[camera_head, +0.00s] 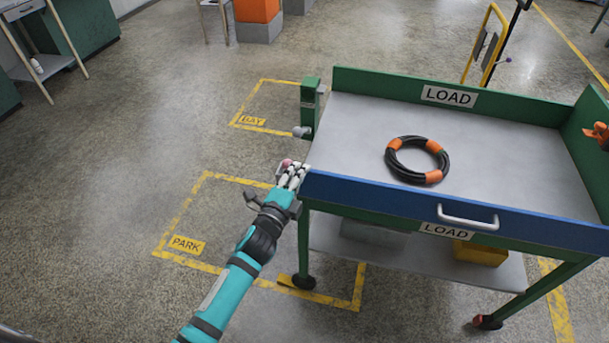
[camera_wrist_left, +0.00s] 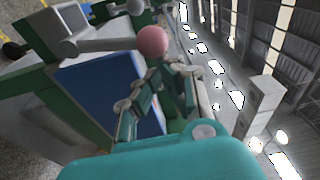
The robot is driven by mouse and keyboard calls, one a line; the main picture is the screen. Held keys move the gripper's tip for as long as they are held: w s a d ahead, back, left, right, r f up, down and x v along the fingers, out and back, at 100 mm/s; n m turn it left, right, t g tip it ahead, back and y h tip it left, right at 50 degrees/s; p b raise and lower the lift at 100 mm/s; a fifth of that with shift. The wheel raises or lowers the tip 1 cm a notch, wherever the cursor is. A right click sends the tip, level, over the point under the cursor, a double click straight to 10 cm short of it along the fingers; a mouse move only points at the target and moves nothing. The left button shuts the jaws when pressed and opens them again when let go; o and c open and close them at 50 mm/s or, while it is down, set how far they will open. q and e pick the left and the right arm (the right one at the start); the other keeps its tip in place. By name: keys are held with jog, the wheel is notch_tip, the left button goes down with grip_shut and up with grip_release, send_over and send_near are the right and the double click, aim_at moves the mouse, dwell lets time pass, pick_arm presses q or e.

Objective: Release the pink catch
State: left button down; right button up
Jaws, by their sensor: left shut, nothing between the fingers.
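The pink catch shows in the left wrist view as a round pink knob (camera_wrist_left: 152,41) on the end of a grey lever (camera_wrist_left: 108,45). In the head view only a small bit of the pink knob (camera_head: 286,163) shows, just beyond my fingers. My left gripper (camera_head: 293,176) is at the left front corner of the cart (camera_head: 350,120), by the end of its blue front panel (camera_head: 400,196). Its fingers are shut and empty, right next to the knob. I cannot tell whether they touch it. My right gripper is not in view.
A black hose coil with orange bands (camera_head: 418,160) lies on the cart top. A green post (camera_head: 309,105) with a grey knob stands at the cart's left edge. A yellow box (camera_head: 480,252) sits on the lower shelf. The floor left of the cart is clear.

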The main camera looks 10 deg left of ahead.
pick_arm(q)
jog(key=shift+a+r, duration=0.4)
jog(key=shift+a, duration=0.25)
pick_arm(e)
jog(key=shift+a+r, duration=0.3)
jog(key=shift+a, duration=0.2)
pick_arm(q)
jog(key=shift+p, duration=0.3)
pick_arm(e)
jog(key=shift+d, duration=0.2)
